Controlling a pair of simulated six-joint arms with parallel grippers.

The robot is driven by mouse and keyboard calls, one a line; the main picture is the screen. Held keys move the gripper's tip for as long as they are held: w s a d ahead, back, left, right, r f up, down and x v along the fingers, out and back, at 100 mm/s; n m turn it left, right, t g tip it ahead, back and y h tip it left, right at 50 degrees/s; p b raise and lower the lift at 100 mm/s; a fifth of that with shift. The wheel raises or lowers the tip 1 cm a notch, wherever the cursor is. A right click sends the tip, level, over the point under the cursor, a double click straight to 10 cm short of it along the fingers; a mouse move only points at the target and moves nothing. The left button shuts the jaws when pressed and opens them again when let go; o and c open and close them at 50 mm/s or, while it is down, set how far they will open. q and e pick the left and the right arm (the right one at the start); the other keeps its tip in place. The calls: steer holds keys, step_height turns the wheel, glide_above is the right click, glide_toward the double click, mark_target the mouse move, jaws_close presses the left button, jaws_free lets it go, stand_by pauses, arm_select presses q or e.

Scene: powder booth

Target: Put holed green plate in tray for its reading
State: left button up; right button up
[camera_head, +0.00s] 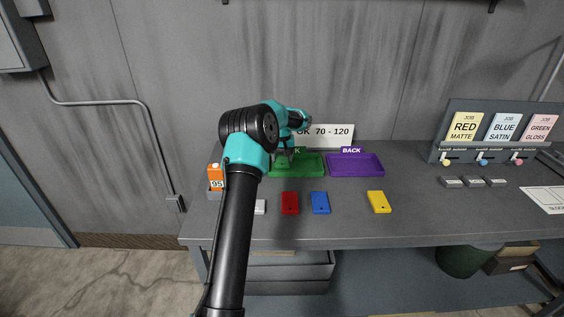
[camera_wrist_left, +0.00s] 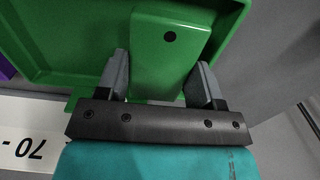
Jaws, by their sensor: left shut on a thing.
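The holed green plate (camera_wrist_left: 160,65) is between the two fingers of my left gripper (camera_wrist_left: 165,82) in the left wrist view, with its dark hole near the far end. The gripper is shut on the plate's sides. Behind the plate is the green tray (camera_wrist_left: 85,62); whether the plate touches its floor I cannot tell. In the head view my left gripper (camera_head: 285,155) is at the left part of the green tray (camera_head: 312,166), below a sign (camera_head: 330,131) reading 70 - 120. An orange gauge (camera_head: 215,172) showing 95 stands at the left. My right gripper is not in view.
A purple tray (camera_head: 356,165) labelled BACK lies right of the green one. Red (camera_head: 290,203), blue (camera_head: 320,203) and yellow (camera_head: 379,202) plates, and a partly hidden white one (camera_head: 259,207), lie in front. A job-card board (camera_head: 495,135) stands at the right.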

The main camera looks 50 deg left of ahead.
mark_target(282, 159)
arm_select(q)
steer(key=shift+f, duration=0.9)
steer(key=shift+f, duration=0.2)
steer(key=o, duration=1)
steer(key=shift+o, duration=0.2)
steer(key=shift+r, duration=0.15)
step_height(282, 159, up, 12)
